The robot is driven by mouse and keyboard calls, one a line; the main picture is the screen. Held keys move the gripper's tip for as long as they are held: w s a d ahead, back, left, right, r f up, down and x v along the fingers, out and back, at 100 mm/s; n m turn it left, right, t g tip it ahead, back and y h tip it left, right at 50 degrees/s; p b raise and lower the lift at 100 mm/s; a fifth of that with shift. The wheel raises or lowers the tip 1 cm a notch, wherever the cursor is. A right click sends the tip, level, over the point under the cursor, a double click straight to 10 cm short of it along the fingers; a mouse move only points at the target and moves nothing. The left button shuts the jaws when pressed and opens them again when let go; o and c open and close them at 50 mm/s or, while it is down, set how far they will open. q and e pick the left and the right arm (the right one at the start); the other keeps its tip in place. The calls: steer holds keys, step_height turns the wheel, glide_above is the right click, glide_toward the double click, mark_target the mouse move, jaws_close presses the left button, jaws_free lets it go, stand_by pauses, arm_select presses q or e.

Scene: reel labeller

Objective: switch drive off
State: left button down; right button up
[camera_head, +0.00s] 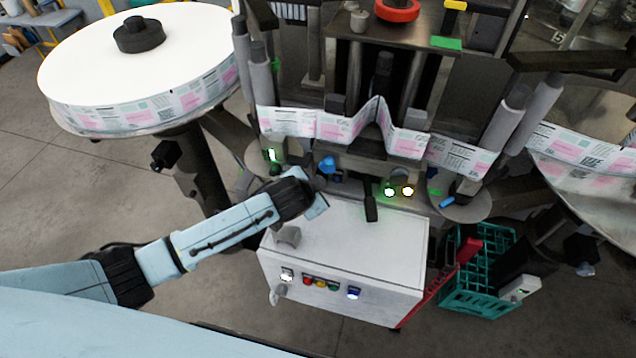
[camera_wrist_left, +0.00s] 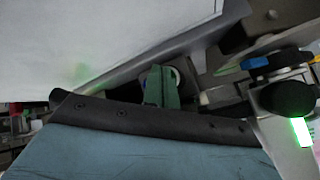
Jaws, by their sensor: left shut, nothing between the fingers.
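My left arm reaches in from the left in the head view, and its gripper end (camera_head: 316,204) is above the back left of the white control box (camera_head: 350,235). In the left wrist view the narrow fingers (camera_wrist_left: 162,86) are together and empty, with a small round fitting (camera_wrist_left: 176,76) partly hidden behind them. A blue knob (camera_head: 328,165) is just beyond the gripper. Two lit lamps (camera_head: 399,191) and a black lever (camera_head: 370,205) are to its right. The box front has a white switch (camera_head: 287,275), coloured buttons (camera_head: 320,284) and a blue switch (camera_head: 353,293). I cannot tell which control is the drive's. My right gripper is out of view.
A large label reel (camera_head: 140,60) stands at the left. Its printed web (camera_head: 340,125) runs across the machine above my gripper, around upright rollers (camera_head: 515,110). A teal crate (camera_head: 485,280) is on the floor at the right.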

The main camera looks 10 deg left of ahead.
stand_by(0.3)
arm_select(q)
steer(key=shift+s, duration=0.85)
steer(key=shift+s+a, duration=0.1)
steer(key=shift+s, duration=2.45)
